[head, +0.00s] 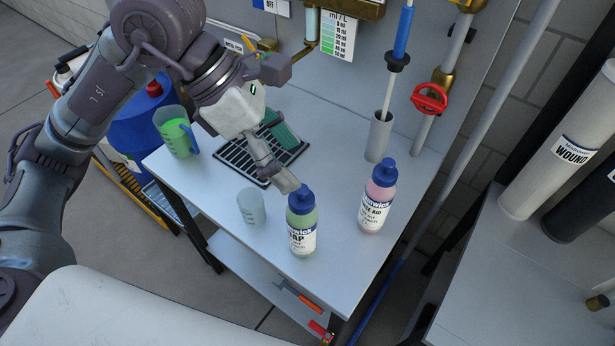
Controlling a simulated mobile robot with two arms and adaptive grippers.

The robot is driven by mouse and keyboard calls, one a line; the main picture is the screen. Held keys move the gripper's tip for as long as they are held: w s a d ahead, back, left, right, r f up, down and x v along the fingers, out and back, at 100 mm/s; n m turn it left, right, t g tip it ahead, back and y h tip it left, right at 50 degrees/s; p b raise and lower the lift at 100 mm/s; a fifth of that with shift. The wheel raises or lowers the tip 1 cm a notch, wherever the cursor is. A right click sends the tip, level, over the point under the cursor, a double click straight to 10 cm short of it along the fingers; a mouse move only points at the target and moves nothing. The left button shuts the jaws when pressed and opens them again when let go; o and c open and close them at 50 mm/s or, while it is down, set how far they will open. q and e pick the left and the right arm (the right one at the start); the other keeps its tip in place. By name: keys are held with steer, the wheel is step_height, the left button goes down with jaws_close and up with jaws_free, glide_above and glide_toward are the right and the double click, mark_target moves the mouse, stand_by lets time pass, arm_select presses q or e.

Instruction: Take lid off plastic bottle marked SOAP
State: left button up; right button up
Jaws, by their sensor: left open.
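The soap bottle (302,240) stands upright near the front edge of the white table, with green contents and a label partly readable as "AP". Its blue lid (301,200) is on top. My left gripper (287,182) reaches down from the upper left, its fingertips just behind and left of the lid. It is open and holds nothing that I can see. Whether a finger touches the lid I cannot tell. My right gripper is not in view.
A pink bottle with a blue lid (378,196) stands to the right. A clear cup (251,208) is close on the left. A black rack (238,160) and a green jug (176,138) are farther back. A red valve (429,98) and pipes rise behind.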

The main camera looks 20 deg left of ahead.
mark_target(302, 188)
arm_select(q)
steer(key=w+a+t+y, duration=0.1)
steer(key=w+a+y, duration=0.1)
steer(key=a, duration=0.2)
steer(key=shift+n+y, duration=0.3)
steer(key=p+x, duration=0.1)
steer(key=x, duration=0.6)
steer(key=shift+d+f, duration=0.1)
steer(key=shift+f, duration=0.25)
steer(key=p+x, duration=0.2)
steer(key=x, duration=0.2)
steer(key=shift+w+d+f+p, duration=0.1)
steer(key=shift+d+f+p, duration=0.1)
steer(key=shift+d+p, duration=0.1)
steer(key=shift+w+d+f, duration=0.15)
steer(key=shift+f, duration=0.45)
steer(key=c, duration=0.8)
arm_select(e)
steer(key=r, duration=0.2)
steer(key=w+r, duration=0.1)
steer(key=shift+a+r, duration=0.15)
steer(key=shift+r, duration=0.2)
